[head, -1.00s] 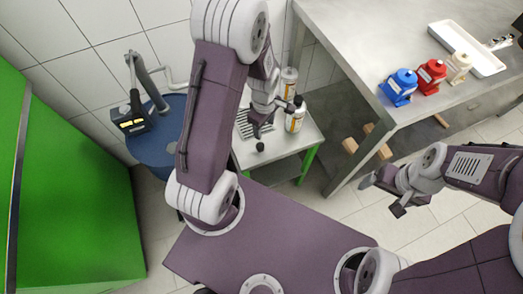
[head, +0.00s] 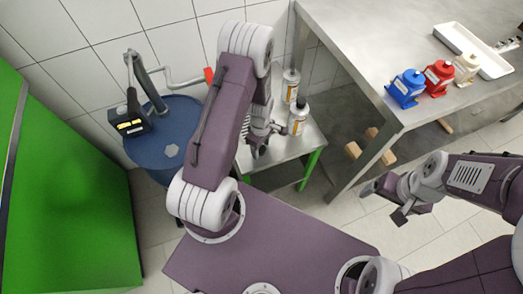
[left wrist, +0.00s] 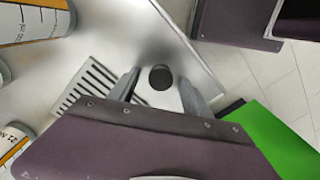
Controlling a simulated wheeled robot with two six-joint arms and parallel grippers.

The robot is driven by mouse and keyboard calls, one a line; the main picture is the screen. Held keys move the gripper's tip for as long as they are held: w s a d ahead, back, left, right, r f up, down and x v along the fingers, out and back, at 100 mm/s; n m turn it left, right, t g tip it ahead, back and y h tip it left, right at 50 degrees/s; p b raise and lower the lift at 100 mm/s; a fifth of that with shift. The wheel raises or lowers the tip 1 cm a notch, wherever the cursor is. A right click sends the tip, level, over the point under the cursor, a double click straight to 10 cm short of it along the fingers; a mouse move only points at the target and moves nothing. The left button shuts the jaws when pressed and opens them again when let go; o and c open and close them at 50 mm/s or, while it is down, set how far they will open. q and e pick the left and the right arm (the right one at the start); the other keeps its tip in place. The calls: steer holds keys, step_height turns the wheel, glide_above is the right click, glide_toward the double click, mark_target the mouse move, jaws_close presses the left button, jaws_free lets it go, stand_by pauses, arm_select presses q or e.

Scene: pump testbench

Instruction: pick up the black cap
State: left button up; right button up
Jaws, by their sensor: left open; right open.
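The black cap (left wrist: 161,77) shows in the left wrist view as a small dark round piece on the metal side table (left wrist: 100,45). My left gripper (left wrist: 158,84) is open, with one finger on each side of the cap. I cannot tell whether the fingers touch it. In the head view my left gripper (head: 257,150) is low over the side table and the cap is hidden there. My right gripper (head: 385,198) is open and empty, off to the right over the floor.
Two labelled bottles (head: 298,116) stand on the side table. A slotted grate (left wrist: 88,85) lies beside the cap. A blue drum (head: 150,150) stands left.

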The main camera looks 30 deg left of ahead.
arm_select(q)
jaws_close()
